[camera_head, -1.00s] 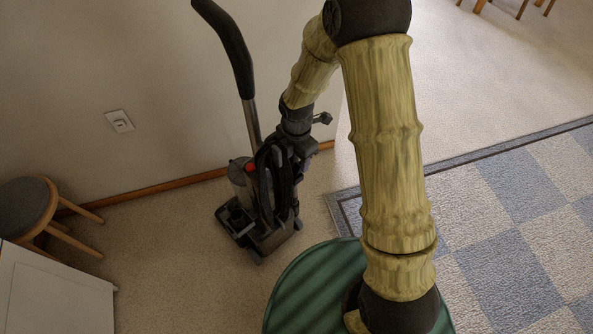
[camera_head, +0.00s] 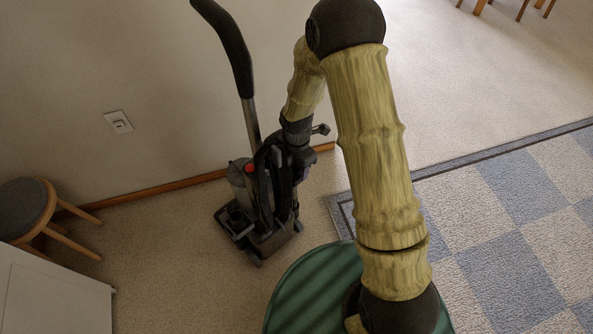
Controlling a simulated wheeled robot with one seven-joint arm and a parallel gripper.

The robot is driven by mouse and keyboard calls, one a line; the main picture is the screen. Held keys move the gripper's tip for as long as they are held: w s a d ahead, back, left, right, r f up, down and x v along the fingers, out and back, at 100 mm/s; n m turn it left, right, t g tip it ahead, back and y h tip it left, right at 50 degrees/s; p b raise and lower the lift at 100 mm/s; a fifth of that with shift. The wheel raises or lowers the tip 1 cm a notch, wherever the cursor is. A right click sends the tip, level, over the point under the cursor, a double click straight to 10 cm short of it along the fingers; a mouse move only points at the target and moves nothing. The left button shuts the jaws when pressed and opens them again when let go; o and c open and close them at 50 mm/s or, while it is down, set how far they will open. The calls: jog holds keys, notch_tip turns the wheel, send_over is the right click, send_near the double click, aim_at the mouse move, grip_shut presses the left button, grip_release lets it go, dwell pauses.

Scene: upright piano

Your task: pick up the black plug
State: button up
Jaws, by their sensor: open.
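I cannot make out a black plug in the head view. My gripper (camera_head: 283,165) is at the end of my bamboo-patterned arm and points down in front of the dark upright vacuum cleaner (camera_head: 245,206). Its jaws are open, but the dark fingers blend with the vacuum's dark body. I see nothing held between them. Whether the gripper touches the vacuum cannot be told.
A white wall outlet (camera_head: 118,122) is at the left above a wooden baseboard (camera_head: 140,190). A round stool (camera_head: 24,206) and a white cabinet (camera_head: 55,290) stand at the left. A checkered rug (camera_head: 500,215) lies at the right.

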aim_at(296, 168)
jog(key=shift+c, duration=0.2)
grip_shut()
notch_tip(296, 168, up, 10)
jog(key=p, duration=0.2)
dwell(0.4)
dwell(0.4)
